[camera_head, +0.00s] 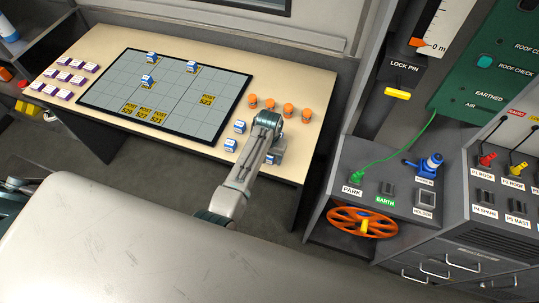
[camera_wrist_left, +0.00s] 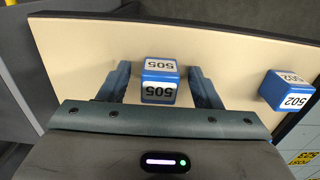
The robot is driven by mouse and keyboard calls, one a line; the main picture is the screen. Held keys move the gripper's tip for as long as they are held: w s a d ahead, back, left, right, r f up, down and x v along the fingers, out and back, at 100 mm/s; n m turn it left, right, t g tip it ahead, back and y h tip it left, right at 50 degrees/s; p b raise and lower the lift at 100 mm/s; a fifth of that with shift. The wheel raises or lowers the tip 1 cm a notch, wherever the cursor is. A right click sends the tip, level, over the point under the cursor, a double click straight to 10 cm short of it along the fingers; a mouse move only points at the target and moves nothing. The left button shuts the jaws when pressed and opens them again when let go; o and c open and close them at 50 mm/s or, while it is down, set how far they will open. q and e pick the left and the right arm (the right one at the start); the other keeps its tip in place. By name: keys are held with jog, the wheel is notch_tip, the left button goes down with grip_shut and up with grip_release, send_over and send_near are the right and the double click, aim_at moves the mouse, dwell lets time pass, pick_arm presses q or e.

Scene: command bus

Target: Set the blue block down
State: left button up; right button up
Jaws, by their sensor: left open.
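A blue block with white labels reading 505 (camera_wrist_left: 160,80) is on the light table between the spread fingers of my left gripper (camera_wrist_left: 160,90) in the left wrist view. The fingers stand apart on both sides of it, with gaps showing. My right gripper is not in view.
Another blue block, labelled 502 (camera_wrist_left: 288,92), stands to the right in the wrist view. Orange pieces (camera_head: 270,107) line the table's right side. A gridded board (camera_head: 190,110) holds several blue blocks and yellow plates. Purple-white blocks (camera_head: 70,78) stand left. The table edge (camera_head: 295,183) is close.

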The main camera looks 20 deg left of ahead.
pick_arm(q)
jog(key=c, duration=1.1)
jog(key=shift+c, duration=0.2)
jog(key=shift+w+r, duration=0.1)
jog(key=shift+w, duration=0.05)
